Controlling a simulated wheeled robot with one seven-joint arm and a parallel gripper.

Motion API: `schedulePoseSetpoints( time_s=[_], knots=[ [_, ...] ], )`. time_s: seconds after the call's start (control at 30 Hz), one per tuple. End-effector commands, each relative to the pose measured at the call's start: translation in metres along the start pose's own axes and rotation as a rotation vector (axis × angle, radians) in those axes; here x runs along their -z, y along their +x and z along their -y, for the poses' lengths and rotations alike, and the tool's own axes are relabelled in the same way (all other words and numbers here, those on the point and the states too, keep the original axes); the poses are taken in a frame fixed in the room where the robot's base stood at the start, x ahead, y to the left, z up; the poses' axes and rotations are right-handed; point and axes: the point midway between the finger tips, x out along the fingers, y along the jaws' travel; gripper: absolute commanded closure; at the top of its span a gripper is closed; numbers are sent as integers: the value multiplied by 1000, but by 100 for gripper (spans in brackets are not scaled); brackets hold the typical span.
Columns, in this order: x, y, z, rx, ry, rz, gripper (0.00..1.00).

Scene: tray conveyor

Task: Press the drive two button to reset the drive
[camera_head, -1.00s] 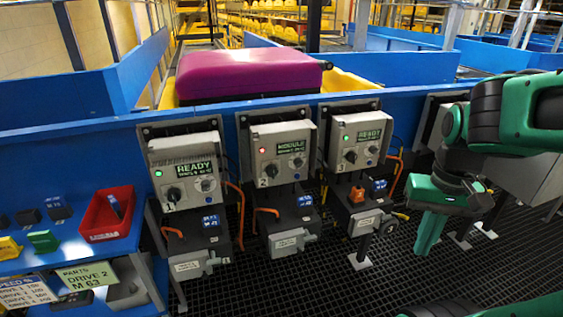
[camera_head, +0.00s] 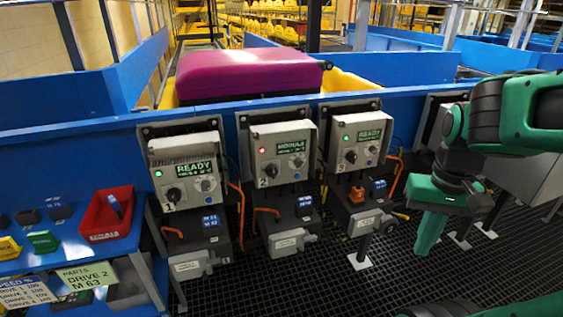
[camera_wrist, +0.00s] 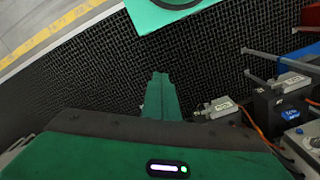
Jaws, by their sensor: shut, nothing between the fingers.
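The drive two control box (camera_head: 283,150) is grey, marked 2, and hangs on the blue conveyor side in the middle of the head view. Its small light (camera_head: 262,151) is red, and its display (camera_head: 293,144) seems to read MODULE. A black knob (camera_head: 271,170) sits at lower left of its face, with a small blue button (camera_head: 298,162) at the right. My gripper (camera_head: 424,248) is shut and empty. It points down over the dark grating, to the right of drive three and well apart from drive two. My shut fingers also show in the wrist view (camera_wrist: 160,80).
Box one (camera_head: 185,172) and box three (camera_head: 358,144) flank drive two, each with a green light and READY display. Motors with cables and handles stand below. A purple case (camera_head: 250,73) lies behind. A red bin (camera_head: 104,214) and parts sit on the left shelf. Grating in front is clear.

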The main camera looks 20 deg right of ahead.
Motion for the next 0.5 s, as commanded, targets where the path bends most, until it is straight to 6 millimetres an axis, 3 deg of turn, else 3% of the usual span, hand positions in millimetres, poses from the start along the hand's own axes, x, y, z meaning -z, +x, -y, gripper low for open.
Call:
schedulePoseSetpoints(
  time_s=[0.27, 0.37, 0.5],
  knots=[
    [-5, -3, -4, 6, 1, -22, 100],
    [12, 1, 1, 1, 7, -47, 100],
    [51, 12, 16, -2, 20, -112, 100]
  ],
)
